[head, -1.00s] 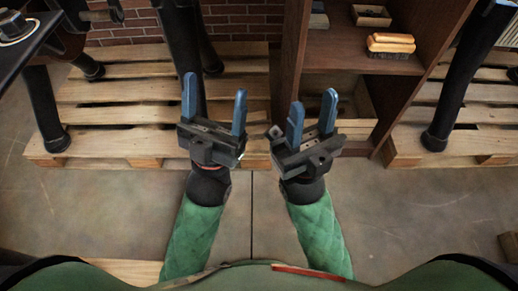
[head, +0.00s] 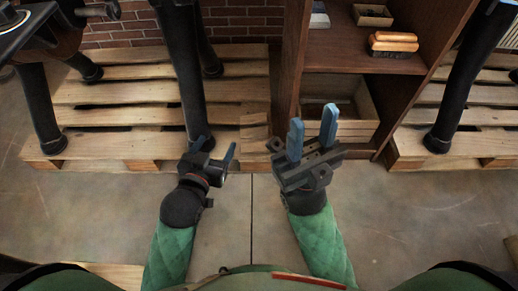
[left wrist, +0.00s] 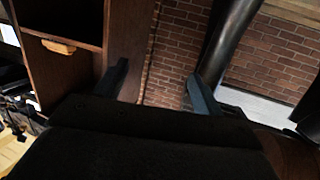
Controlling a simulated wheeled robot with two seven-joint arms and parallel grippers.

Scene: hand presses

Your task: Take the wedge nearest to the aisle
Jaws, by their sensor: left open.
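I cannot make out a wedge for certain in either view. A small brown block (head: 513,245) lies on the floor at the right edge of the head view, cut off by the frame; I cannot tell if it is a wedge. My left gripper (head: 216,150) is open and empty, in front of the left pallet. Its two blue fingers stand apart in the left wrist view (left wrist: 158,82), with brick wall beyond. My right gripper (head: 313,122) is open and empty, in front of the shelf unit's bottom compartment.
A wooden pallet (head: 110,115) with black press legs stands at left, another pallet (head: 470,140) at right. The brown shelf unit (head: 293,60) between them holds a brush (head: 392,42), a small box (head: 372,15) and a wooden crate (head: 350,125). The concrete floor in front is mostly clear.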

